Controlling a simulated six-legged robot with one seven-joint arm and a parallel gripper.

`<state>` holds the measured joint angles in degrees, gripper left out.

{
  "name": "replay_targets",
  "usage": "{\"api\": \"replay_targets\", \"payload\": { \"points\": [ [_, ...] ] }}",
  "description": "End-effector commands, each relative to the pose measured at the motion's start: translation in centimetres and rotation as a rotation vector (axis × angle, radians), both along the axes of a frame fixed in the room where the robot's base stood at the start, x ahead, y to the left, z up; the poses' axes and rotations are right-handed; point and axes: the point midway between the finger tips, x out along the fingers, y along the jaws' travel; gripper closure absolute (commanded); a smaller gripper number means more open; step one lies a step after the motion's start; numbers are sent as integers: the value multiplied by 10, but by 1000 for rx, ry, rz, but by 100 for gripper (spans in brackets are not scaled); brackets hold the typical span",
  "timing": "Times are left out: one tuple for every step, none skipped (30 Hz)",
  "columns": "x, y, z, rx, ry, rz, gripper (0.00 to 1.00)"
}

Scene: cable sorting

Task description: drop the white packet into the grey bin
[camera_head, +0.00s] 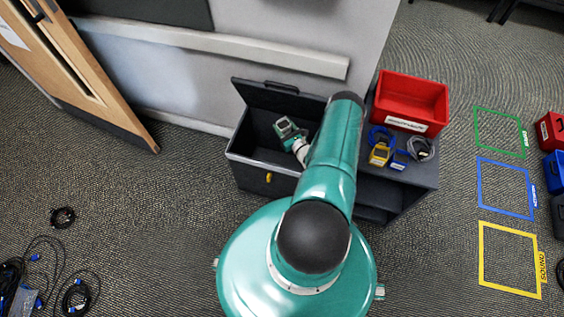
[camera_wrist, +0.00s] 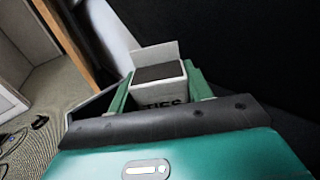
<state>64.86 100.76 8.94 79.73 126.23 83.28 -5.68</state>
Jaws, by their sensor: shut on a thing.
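The white packet (camera_wrist: 155,97) shows in the wrist view, a pale block with a dark top and black letters on its side. My gripper (camera_wrist: 162,84) has its green fingers on both sides of the packet and is shut on it. In the head view my gripper (camera_head: 287,128) is over the open mouth of the dark grey bin (camera_head: 255,178), apart from its walls as far as I can tell. The packet is hard to make out there. The bin's lid is raised at the back. Its floor is dark and partly hidden by my arm.
A red crate (camera_head: 411,98) stands right of the bin, with blue and yellow items (camera_head: 380,155) and a grey coil (camera_head: 420,150) in front. Green, blue and yellow taped squares (camera_head: 508,188) lie on the right floor. Black cables (camera_head: 75,295) lie at lower left. A wooden door (camera_head: 75,75) stands at left.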

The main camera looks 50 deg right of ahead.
Motion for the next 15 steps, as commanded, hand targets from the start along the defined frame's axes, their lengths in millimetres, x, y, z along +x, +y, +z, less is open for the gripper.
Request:
{"api": "replay_targets", "payload": {
  "points": [
    [0,1,-5,0,0,1,71],
    [0,1,-7,0,0,1,71],
    [0,1,-9,1,0,1,71],
    [0,1,-10,0,0,1,71],
    [0,1,-11,0,0,1,71],
    [0,1,-12,0,0,0,71],
    [0,1,-12,0,0,0,71],
    [0,1,-12,0,0,0,71],
    [0,1,-12,0,0,0,71],
    [0,0,-12,0,0,0,71],
    [0,0,-12,0,0,0,71],
    [0,0,-12,0,0,0,71],
    [0,0,-12,0,0,0,71],
    [0,0,-12,0,0,0,46],
    [0,0,-12,0,0,0,38]
  ]
}}
